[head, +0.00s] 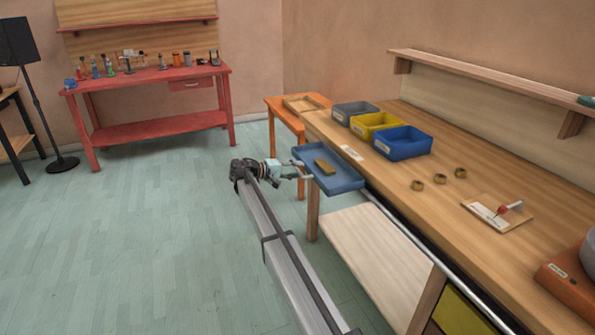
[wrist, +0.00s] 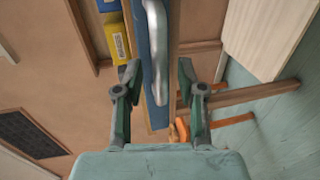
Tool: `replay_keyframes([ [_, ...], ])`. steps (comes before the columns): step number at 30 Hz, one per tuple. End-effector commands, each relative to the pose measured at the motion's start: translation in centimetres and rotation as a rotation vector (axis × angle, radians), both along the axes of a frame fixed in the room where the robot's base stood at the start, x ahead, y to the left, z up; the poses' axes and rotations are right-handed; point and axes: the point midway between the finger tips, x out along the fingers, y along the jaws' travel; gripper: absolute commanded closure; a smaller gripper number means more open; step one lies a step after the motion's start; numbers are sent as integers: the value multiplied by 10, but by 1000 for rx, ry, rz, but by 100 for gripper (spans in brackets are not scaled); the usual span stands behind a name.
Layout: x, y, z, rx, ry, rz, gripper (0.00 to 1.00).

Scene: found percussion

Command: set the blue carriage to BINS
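The blue carriage (head: 336,180) is a shallow blue tray at the far end of the rail along the workbench's front edge. A yellowish block (head: 324,166) lies in it. A small white label (head: 352,153) is on the bench edge beside it, its lettering too small to read. My gripper (head: 303,177) is at the carriage's left side. In the wrist view my gripper (wrist: 159,78) is open, with a grey bar handle (wrist: 156,50) between its fingers and a visible gap on either side. The carriage's blue side (wrist: 172,28) shows behind the handle.
Grey (head: 354,112), yellow (head: 376,124) and blue (head: 402,143) bins stand on the workbench behind the carriage. The metal rail (head: 400,230) runs toward the near right. An orange side table (head: 290,112) stands beyond. The floor left of my arm is clear.

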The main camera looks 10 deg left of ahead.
Motion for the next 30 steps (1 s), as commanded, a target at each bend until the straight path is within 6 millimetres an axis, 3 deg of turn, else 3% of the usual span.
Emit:
replay_keyframes([
  [15,-53,72,19,0,-1,3,61],
  [21,-63,86,23,0,-1,3,61],
  [30,-65,88,24,0,0,2,61],
])
